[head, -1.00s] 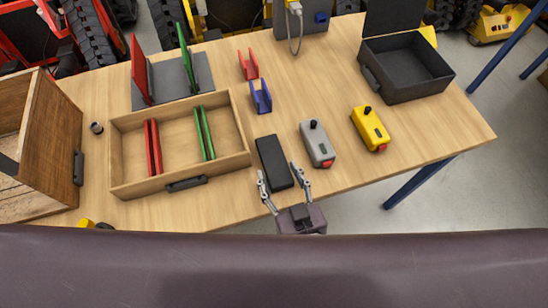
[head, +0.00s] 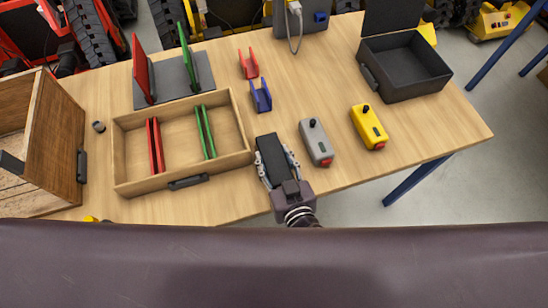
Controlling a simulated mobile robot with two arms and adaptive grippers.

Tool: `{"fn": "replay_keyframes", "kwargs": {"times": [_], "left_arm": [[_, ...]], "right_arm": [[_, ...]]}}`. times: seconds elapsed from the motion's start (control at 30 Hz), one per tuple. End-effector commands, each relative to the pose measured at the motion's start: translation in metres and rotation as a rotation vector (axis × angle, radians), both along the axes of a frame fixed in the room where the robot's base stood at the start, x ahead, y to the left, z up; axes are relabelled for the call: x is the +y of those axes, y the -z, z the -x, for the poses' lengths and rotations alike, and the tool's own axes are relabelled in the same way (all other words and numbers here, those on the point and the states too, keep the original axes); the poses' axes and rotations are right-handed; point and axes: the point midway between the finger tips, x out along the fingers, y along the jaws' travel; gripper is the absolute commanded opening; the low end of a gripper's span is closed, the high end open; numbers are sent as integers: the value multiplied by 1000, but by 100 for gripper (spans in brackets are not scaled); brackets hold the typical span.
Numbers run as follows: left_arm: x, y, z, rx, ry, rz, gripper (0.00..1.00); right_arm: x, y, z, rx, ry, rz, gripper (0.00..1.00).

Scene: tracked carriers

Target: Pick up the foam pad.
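The foam pad (head: 270,152) is a black, flat rectangular block lying on the wooden table, right of the wooden tray. My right gripper (head: 277,158) reaches in from the front edge. Its two fingers stand open along the left and right sides of the pad, close to it. Whether they touch the pad cannot be made out. The palm covers the pad's near end. My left gripper is not in view.
The wooden tray (head: 118,148) with red and green dividers is close on the left. A grey control box (head: 315,139) stands close on the right, a yellow one (head: 367,124) beyond it. Blue (head: 260,96) and red (head: 248,65) brackets lie behind. An open black case (head: 407,84) stands back right.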

Motion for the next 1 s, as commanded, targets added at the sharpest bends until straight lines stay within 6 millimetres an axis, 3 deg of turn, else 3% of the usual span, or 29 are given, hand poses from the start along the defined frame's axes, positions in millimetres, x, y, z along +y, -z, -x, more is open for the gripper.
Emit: {"fn": "replay_keyframes", "kwargs": {"times": [0.33, 0.53, 0.77, 1.0], "left_arm": [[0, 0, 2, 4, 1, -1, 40], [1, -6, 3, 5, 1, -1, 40], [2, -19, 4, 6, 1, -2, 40], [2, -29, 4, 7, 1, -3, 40]], "right_arm": [[0, -2, 0, 0, 0, 0, 26], [0, -17, 0, -3, 0, 0, 26], [0, -61, 0, -3, -1, -2, 26], [0, -126, 0, -5, -1, -4, 26]]}}
